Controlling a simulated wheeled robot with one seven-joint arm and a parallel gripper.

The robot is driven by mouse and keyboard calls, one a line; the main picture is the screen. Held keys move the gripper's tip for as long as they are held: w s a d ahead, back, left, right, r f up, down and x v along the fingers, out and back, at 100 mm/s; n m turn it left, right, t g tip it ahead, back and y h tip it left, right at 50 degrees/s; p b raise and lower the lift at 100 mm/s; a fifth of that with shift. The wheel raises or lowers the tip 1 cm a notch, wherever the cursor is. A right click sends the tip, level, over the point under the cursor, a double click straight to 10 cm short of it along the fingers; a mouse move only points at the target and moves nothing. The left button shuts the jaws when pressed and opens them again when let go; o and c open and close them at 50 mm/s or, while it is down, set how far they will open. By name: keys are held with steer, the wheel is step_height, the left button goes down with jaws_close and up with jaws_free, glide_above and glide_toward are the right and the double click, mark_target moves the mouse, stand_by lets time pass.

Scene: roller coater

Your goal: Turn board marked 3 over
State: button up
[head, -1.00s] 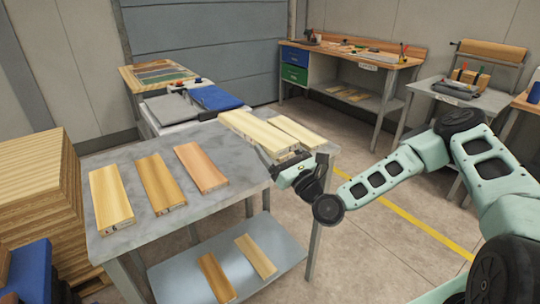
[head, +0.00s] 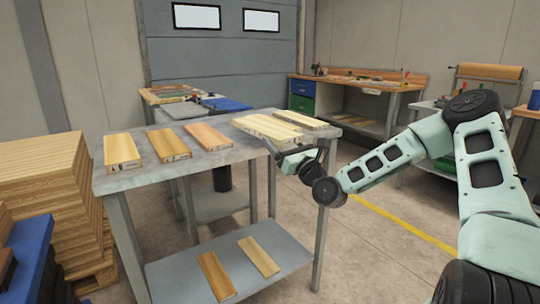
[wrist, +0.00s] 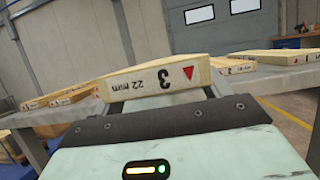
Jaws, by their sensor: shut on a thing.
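The board marked 3 (wrist: 165,84) is a pale wooden board, seen end-on in the wrist view. Its end carries a red triangle, a 3 and "22 mm"; the "22 mm" reads upside down. My gripper (wrist: 163,95) is shut on this end, one finger towards each side. In the head view the board (head: 267,128) lies along the right part of the grey table, its near end at my gripper (head: 279,148). I cannot tell whether it is just clear of the tabletop. Its underside is hidden.
Another pale board (head: 302,119) lies close on its right. Several boards, one of them orange-brown (head: 168,144), lie to the left on the grey table (head: 215,158). Two boards lie on the lower shelf (head: 195,265). A wood stack (head: 45,185) stands left.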

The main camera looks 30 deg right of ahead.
steer(key=shift+s+f, duration=0.1)
steer(key=shift+f, duration=0.15)
steer(key=shift+a+f+b, duration=0.1)
steer(key=shift+b, duration=0.25)
steer(key=shift+f+b, duration=1)
steer(key=shift+f, duration=0.1)
steer(key=o, duration=1.2)
steer(key=shift+c, duration=0.2)
steer(key=p+v, duration=0.1)
steer(key=v, duration=1.6)
steer(key=shift+s+p, duration=0.25)
steer(key=shift+p, duration=0.05)
